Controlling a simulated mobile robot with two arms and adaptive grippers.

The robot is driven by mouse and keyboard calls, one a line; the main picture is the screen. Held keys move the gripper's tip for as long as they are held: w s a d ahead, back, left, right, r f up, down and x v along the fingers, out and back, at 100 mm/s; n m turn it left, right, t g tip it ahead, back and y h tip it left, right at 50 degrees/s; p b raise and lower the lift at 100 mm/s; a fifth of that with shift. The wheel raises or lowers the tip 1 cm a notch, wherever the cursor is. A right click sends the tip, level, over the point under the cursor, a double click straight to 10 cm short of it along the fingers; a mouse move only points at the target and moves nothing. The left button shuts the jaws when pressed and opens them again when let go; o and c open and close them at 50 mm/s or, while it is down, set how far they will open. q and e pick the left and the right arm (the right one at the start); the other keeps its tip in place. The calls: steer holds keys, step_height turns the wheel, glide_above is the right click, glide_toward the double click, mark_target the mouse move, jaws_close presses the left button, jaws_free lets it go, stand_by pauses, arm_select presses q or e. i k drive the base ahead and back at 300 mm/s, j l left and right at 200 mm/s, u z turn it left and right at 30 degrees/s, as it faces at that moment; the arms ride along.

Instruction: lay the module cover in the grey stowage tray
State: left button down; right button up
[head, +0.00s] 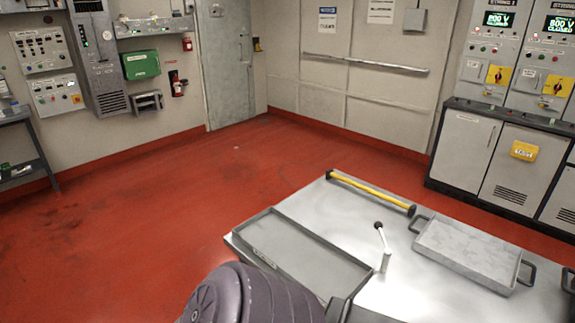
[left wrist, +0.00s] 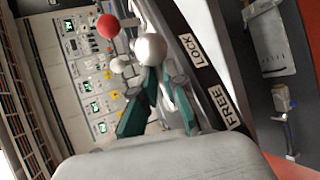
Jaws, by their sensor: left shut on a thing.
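The grey stowage tray (head: 345,262), long and shallow with a raised rim, lies on the left part of the metal bench top. A pale grey slab with a handle at each end, which looks like the module cover (head: 470,250), lies on the right part of the bench, apart from the tray. My left arm covers the tray's near end in the head view. In the left wrist view, my left gripper (left wrist: 156,72) is shut on a silver ball knob (left wrist: 150,48), beside a plate marked LOCK and FREE. My right gripper is not in view.
A short lever (head: 382,250) with a black knob stands on the bench between tray and cover. A yellow bar (head: 370,192) lies along the far edge. Battery cabinets (head: 495,150) stand at the right. Red floor (head: 140,210) is clear at the left.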

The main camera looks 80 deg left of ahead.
mark_target(297, 254)
steer(key=k+j, duration=0.15)
steer(key=j, duration=0.25)
steer(key=k+j, duration=0.15)
steer(key=j, duration=0.25)
steer(key=k+j, duration=0.15)
steer(key=j, duration=0.2)
steer(key=k+j, duration=0.15)
steer(key=j, duration=0.25)
steer(key=k+j, duration=0.15)
steer(key=j, duration=0.25)
